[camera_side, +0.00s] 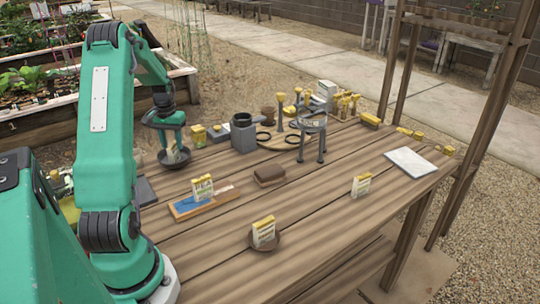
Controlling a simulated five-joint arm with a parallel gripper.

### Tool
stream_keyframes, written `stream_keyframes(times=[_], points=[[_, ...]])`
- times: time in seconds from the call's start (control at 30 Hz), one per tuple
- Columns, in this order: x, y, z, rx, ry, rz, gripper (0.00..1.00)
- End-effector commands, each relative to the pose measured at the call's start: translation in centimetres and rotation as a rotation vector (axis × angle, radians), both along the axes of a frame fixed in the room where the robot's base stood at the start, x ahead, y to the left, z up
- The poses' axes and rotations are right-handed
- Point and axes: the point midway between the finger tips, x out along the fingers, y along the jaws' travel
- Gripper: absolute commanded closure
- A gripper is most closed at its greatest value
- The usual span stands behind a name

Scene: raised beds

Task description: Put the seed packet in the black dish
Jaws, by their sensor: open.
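The black dish (175,164) stands on the wooden table at the left, beside my arm. A small pale packet (171,149) shows in the dish, partly hidden by my gripper; it looks like a seed packet. My gripper (171,139) is open, pointing down just above the dish with its fingers close to this packet. Whether they touch it I cannot tell. Other seed packets stand upright: one marked PEA (203,189) on a blue and wooden board (184,209), one (264,232) in a brown dish (277,243), and one (361,185) on bare table at the right.
A brown block (270,175) lies mid-table. A grey block with a dark round top (243,135), a small yellow-green box (199,136) and a grey stand (311,125) are behind. A white sheet (411,162) lies at the right. The front right tabletop is mostly clear.

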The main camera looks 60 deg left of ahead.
Motion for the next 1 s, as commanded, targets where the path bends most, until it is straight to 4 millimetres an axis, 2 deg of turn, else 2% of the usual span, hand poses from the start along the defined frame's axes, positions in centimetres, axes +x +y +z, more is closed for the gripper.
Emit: stream_keyframes(times=[0.3, 0.77, 0.87, 1.0], points=[[0.0, 0.0, 3.0, 0.003, -0.001, 0.0, 0.59], [0.1, -0.1, 3.3, 0.002, -0.001, -0.002, 0.59], [0.5, -0.5, 3.7, 0.007, -0.004, -0.011, 0.59], [1.7, -2.1, 5.0, 0.022, -0.013, -0.039, 0.59]])
